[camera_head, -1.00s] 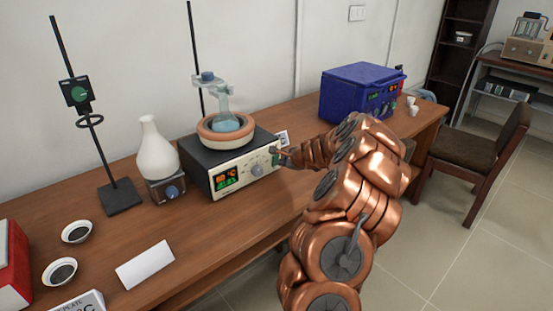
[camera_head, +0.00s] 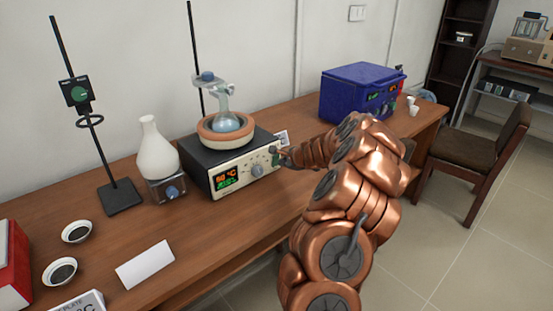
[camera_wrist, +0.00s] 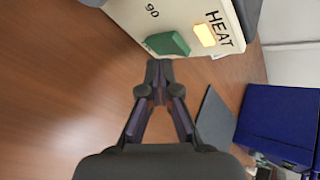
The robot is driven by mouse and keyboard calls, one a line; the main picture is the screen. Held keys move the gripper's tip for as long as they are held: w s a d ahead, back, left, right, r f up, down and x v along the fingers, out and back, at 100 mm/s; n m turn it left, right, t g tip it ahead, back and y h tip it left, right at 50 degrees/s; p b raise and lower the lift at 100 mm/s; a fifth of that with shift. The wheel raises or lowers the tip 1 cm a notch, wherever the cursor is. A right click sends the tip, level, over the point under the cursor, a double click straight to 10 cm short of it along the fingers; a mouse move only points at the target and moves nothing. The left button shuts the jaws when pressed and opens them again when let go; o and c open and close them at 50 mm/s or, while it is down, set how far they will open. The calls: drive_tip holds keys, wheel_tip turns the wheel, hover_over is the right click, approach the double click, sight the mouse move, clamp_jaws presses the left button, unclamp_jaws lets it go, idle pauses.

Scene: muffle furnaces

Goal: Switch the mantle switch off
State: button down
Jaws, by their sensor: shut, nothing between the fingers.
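The heating mantle (camera_head: 206,181) is a dark box with a cream front panel, a lit display (camera_head: 226,179) and a knob (camera_head: 257,170). A round-bottom flask (camera_head: 226,122) sits in its bowl. In the wrist view, the panel (camera_wrist: 140,18) carries a green rocker switch (camera_wrist: 167,44), a lit yellow lamp (camera_wrist: 204,35) and the word HEAT. My gripper (camera_wrist: 159,66) is shut and empty, its tips at the switch's near edge; I cannot tell whether they touch. In the head view, my gripper (camera_head: 279,154) is at the panel's right end.
A white flask (camera_head: 157,155) on a small heater stands left of the mantle, beside a stand (camera_head: 122,197). A blue furnace (camera_head: 345,95) is at the back right. The table front has a blank white card (camera_head: 145,264) and two small dishes.

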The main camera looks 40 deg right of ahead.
drive_tip(key=shift+w, duration=0.15)
drive_tip(key=shift+w, duration=0.25)
drive_tip(key=shift+w+r+p, duration=0.1)
drive_tip(key=shift+w+p, duration=0.2)
drive_tip(key=shift+p, duration=0.1)
idle(0.5)
idle(0.4)
drive_tip(key=shift+s, duration=0.7)
drive_tip(key=shift+s, duration=0.1)
drive_tip(key=shift+s+f+b, duration=0.15)
drive_tip(key=shift+s+b, duration=0.05)
drive_tip(key=shift+s, duration=0.6)
drive_tip(key=shift+s+f+b, duration=0.1)
drive_tip(key=shift+s+b, duration=0.05)
drive_tip(key=shift+s, duration=0.6)
drive_tip(key=shift+s+f, duration=0.2)
drive_tip(key=shift+s, duration=0.65)
drive_tip(key=shift+a, duration=0.1)
